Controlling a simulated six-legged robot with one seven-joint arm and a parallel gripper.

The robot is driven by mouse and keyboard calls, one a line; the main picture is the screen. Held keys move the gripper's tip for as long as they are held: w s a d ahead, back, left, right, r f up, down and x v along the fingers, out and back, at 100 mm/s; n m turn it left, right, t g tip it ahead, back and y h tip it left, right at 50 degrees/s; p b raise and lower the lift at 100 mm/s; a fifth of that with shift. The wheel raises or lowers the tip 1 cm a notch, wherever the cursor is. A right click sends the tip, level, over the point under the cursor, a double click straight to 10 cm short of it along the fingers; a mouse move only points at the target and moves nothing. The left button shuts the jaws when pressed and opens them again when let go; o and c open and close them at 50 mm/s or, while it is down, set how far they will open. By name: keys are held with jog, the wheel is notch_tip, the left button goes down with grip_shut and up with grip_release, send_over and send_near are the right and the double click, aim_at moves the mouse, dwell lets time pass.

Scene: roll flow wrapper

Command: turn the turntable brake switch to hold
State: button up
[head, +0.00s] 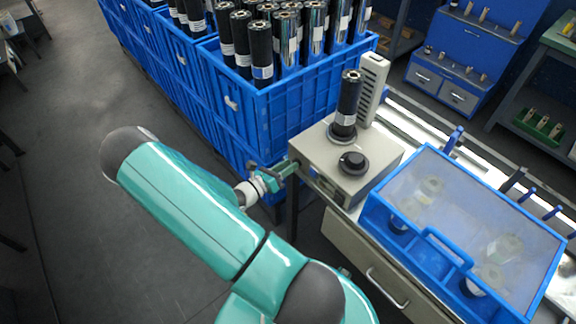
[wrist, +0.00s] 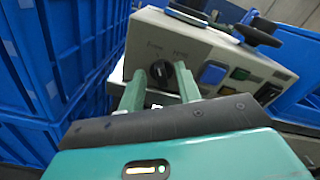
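The brake switch is a dark rotary knob (wrist: 162,72) on the front panel of a beige box (wrist: 215,50). Small labels sit above the knob; they are too blurred to read surely. In the head view the box (head: 325,160) stands at the bench's near end, and I cannot make out the switch. My gripper (wrist: 160,84) is open, its two green fingers apart on either side of the knob. I cannot tell whether they touch it. In the head view my gripper (head: 286,170) is at the box's front left. The turntable on top carries an upright black roll (head: 347,104).
Blue crates (head: 285,110) with dark rolls stand close on the left. A blue button (wrist: 212,74) and other controls sit right of the knob. A black dial (head: 352,162) is on the box top. A blue-framed clear cover (head: 470,230) lies on the right.

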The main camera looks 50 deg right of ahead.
jog(key=shift+d, duration=0.3)
grip_shut()
